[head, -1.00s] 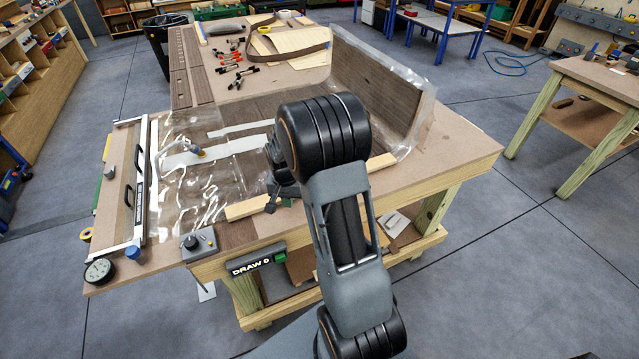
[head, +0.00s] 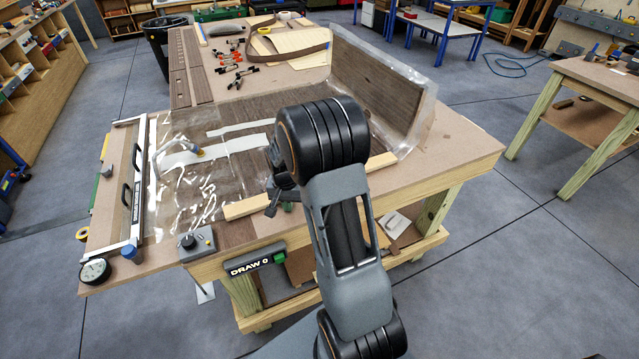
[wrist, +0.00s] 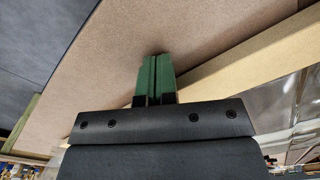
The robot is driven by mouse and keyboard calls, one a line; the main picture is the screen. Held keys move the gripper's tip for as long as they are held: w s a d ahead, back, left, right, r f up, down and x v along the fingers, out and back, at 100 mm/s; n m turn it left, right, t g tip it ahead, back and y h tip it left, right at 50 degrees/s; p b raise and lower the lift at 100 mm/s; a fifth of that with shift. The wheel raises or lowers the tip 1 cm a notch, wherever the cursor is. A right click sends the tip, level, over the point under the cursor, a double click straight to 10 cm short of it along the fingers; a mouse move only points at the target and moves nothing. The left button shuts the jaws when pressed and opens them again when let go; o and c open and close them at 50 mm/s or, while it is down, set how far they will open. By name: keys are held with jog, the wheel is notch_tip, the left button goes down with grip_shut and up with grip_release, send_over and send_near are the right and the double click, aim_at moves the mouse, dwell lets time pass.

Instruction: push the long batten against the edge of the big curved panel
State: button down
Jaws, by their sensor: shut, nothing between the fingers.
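The long batten (head: 246,206) is a pale wooden strip lying along the near side of the big curved panel (head: 375,85). The panel is dark brown veneer under clear film, and its right end curves up. My arm hides the batten's middle, and I cannot tell whether it touches the panel's edge. My gripper (head: 287,207) is low over the table on the near side of the batten, mostly behind my arm. In the wrist view its green fingers (wrist: 155,75) are together and empty, beside the batten (wrist: 250,62). Contact is unclear.
The table (head: 455,150) has bare board on the near side and right. A control box with a knob (head: 197,243) and a gauge (head: 95,271) sit at the front left. A clamp bar (head: 137,190) runs along the left. Clamps (head: 243,76) lie at the back.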

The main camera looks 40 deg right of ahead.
jog(key=shift+r, duration=0.2)
jog(key=shift+w+d, duration=0.15)
jog(key=shift+w, duration=0.45)
dwell(0.4)
dwell(1.4)
jog(key=shift+s+a+r+p, duration=0.1)
jog(key=shift+s+r+p, duration=0.25)
jog(key=shift+r+p, duration=0.4)
jog(key=shift+s+a+r+p, duration=0.1)
jog(key=shift+s+r+p, duration=0.3)
jog(key=shift+r, duration=0.5)
jog(key=shift+s+r+p, duration=0.25)
jog(key=shift+r+p, duration=0.4)
jog(key=shift+r, duration=0.2)
